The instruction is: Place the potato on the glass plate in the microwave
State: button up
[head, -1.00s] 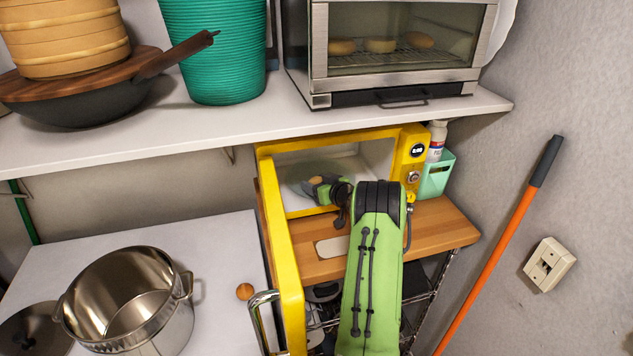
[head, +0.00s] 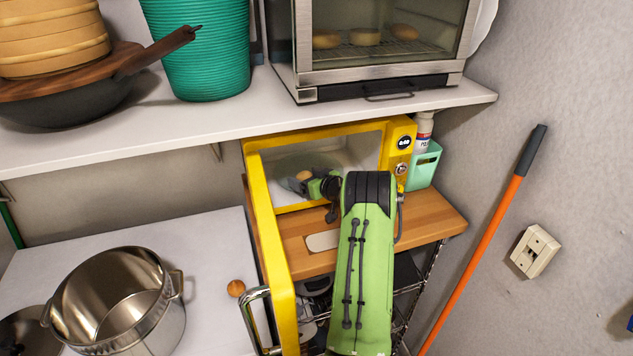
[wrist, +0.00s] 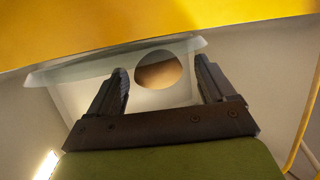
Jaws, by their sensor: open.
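The yellow microwave (head: 268,235) stands on a wooden board with its door swung open to the left. My gripper (head: 306,183) reaches inside its cavity. The potato (head: 304,175), brown and rounded, shows at my fingertips in the head view. In the wrist view, the potato (wrist: 158,70) lies between the two spread fingers of my gripper (wrist: 163,85), with a visible gap on each side. The glass plate (wrist: 75,71) shows as a pale translucent rim around the potato, which appears to rest on it. My gripper hides part of the plate in the head view.
A brown round item (head: 236,288) lies on the white counter beside a steel pot (head: 120,305). A shelf (head: 200,125) above holds a toaster oven (head: 380,45), a green basket (head: 198,45) and a pan (head: 60,95). An orange pole (head: 480,250) leans at the right.

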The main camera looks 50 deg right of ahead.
jog(key=b+v, duration=0.1)
jog(key=v, duration=1)
jog(key=shift+b, duration=0.4)
jog(key=shift+f, duration=0.15)
